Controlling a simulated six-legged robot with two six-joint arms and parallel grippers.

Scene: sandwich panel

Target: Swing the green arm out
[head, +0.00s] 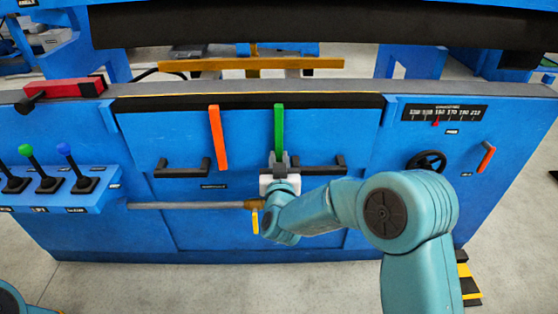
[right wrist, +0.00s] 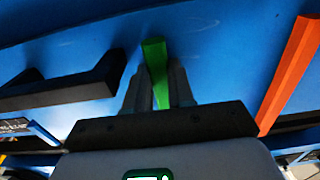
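The green arm (head: 279,130) is an upright bar on the front of the blue panel, in the middle of the head view. My right gripper (head: 280,160) is at its lower end. In the right wrist view the green arm (right wrist: 156,65) runs between the two fingers (right wrist: 158,85), which sit close against it on both sides. The gripper looks shut on it, and the bar's end sticks out past the fingertips. My left gripper is out of view.
An orange bar (head: 218,137) stands left of the green arm. Black handles (head: 181,169) and (head: 325,168) flank the middle. A grey rod (head: 185,205) crosses below. Joystick levers (head: 46,184) are at the left; a black handwheel (head: 427,162) and a scale (head: 445,114) are at the right.

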